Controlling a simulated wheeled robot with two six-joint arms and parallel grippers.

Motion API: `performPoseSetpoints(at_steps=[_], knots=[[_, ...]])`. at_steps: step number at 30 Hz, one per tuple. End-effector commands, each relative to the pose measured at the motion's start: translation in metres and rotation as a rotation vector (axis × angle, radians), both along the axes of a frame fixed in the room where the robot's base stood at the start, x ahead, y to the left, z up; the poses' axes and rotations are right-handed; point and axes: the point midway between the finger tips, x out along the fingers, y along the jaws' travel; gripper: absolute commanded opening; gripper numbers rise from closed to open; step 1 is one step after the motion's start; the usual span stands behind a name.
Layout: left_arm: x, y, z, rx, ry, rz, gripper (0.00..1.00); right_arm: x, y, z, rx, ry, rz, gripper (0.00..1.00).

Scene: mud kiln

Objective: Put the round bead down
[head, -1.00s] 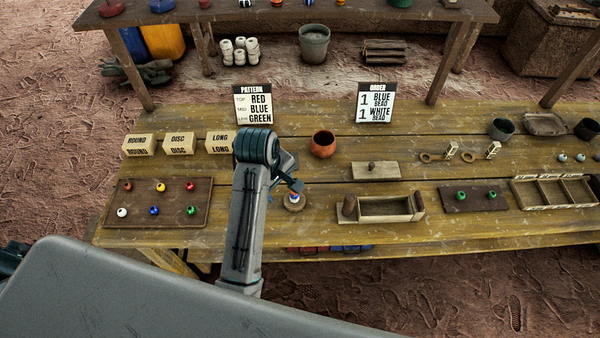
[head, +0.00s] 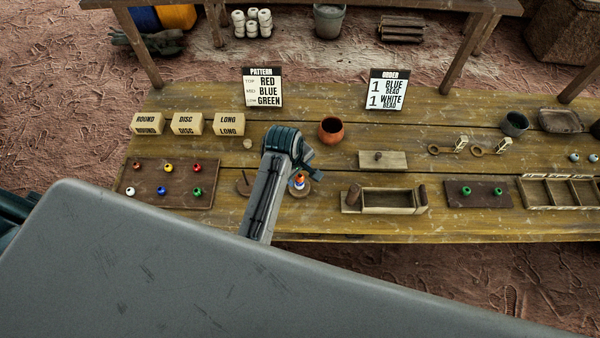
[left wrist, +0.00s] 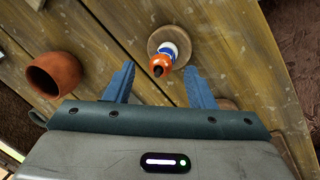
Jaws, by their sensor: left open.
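An orange-red round bead (left wrist: 162,62) sits on a peg, with a blue-and-white piece (left wrist: 168,49) below it. The dark peg tip shows through the bead. The peg stands on a round wooden base (left wrist: 184,37). In the head view, the bead (head: 299,177) and base (head: 308,190) are partly behind my left gripper (head: 308,175). In the left wrist view, my left gripper (left wrist: 158,72) is open, one finger on each side of the bead, with gaps between. My right gripper is not in view.
A clay pot (head: 331,130) stands behind the base. A second peg stand (head: 243,184) is left of my arm. A bead board (head: 150,190) lies at the left. A wooden box (head: 388,200) is to the right. Pattern (head: 262,88) and order signs (head: 389,90) stand behind.

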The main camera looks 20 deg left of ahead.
Motion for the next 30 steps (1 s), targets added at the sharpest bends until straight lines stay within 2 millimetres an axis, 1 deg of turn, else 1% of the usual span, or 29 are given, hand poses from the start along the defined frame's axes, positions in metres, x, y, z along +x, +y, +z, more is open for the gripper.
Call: performPoseSetpoints(at_steps=[1, 4, 7, 12, 14, 15, 17, 18, 20, 21, 30], knots=[[0.001, 0.0, -0.004, 0.001, 0.003, -0.001, 0.5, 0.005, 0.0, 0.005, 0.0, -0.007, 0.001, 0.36], [0.003, -0.001, -0.013, 0.0, 0.001, 0.0, 0.5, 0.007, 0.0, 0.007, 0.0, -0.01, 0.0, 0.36], [0.004, -0.001, -0.017, 0.0, 0.0, 0.0, 0.5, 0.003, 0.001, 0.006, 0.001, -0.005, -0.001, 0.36], [0.004, -0.001, -0.017, 0.0, -0.001, 0.0, 0.5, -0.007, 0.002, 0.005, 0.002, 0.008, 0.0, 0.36], [0.004, -0.001, -0.017, 0.0, -0.001, 0.0, 0.4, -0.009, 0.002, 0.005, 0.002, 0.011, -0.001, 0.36], [0.004, -0.001, -0.017, 0.0, -0.001, 0.0, 0.32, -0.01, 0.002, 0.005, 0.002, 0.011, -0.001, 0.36], [0.004, -0.001, -0.017, 0.0, -0.001, 0.0, 0.2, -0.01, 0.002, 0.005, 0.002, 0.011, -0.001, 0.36], [0.004, -0.002, -0.017, 0.0, -0.001, 0.0, 0.12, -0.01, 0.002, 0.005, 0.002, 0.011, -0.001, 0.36], [0.004, -0.002, -0.017, 0.0, -0.001, 0.0, 0.02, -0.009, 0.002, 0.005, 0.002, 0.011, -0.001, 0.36], [0.004, -0.002, -0.017, 0.0, -0.001, 0.0, 0.0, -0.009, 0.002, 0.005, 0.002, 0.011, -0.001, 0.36], [0.005, -0.002, -0.015, 0.0, -0.002, 0.0, 0.0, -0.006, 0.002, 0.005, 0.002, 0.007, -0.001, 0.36]])
